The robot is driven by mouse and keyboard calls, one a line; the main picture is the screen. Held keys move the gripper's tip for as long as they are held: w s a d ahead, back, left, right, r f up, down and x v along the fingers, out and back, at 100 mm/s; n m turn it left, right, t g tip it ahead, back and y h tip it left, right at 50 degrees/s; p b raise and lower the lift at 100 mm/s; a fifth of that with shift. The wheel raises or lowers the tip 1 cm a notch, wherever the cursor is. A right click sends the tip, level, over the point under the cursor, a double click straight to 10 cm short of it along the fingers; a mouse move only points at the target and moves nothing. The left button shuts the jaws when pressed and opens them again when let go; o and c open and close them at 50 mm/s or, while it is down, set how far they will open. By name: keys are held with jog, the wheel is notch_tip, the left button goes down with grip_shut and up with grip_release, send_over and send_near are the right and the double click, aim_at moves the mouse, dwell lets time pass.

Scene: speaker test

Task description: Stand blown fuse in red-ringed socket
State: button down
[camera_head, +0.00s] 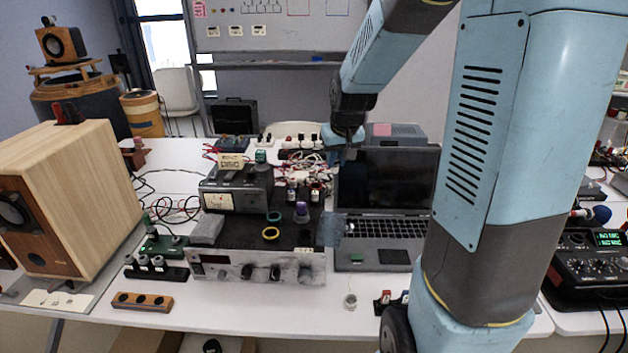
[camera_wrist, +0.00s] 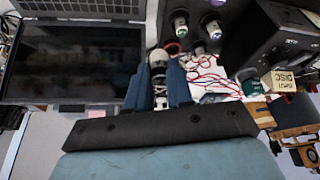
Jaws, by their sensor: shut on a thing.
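My gripper (camera_head: 342,154) is raised in front of the laptop screen, behind and right of the black-topped amplifier. In the wrist view its two blue fingers (camera_wrist: 159,80) are shut on a pale cylinder with a dark band, which I take as the blown fuse (camera_wrist: 158,58). It points away from the wrist. A red ring (camera_wrist: 173,46) shows just beyond the fuse, partly hidden by it; whether it surrounds a socket I cannot tell. In the head view the held fuse is too small to make out, and I cannot pick out the red ring.
Two small labelled cylinders (camera_head: 292,192) (camera_head: 315,191) and a purple-topped piece (camera_head: 301,212) stand on the amplifier (camera_head: 250,268). Green (camera_head: 274,216) and yellow (camera_head: 271,233) rings lie nearer. The meter box (camera_head: 236,190) stands left, the open laptop (camera_head: 385,255) right. Red wires tangle behind.

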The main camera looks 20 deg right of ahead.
jog(key=w+f, duration=0.2)
jog(key=w, duration=0.1)
jog(key=w+a+f, duration=0.1)
jog(key=w+f, duration=0.2)
jog(key=w+a+f, duration=0.1)
jog(key=w+f, duration=0.1)
jog(key=w, duration=0.2)
jog(key=shift+f, duration=0.3)
jog(key=shift+w+f, duration=0.6)
jog(key=shift+f, duration=1.55)
jog(key=c, duration=1)
grip_release()
jog(key=shift+r, duration=0.1)
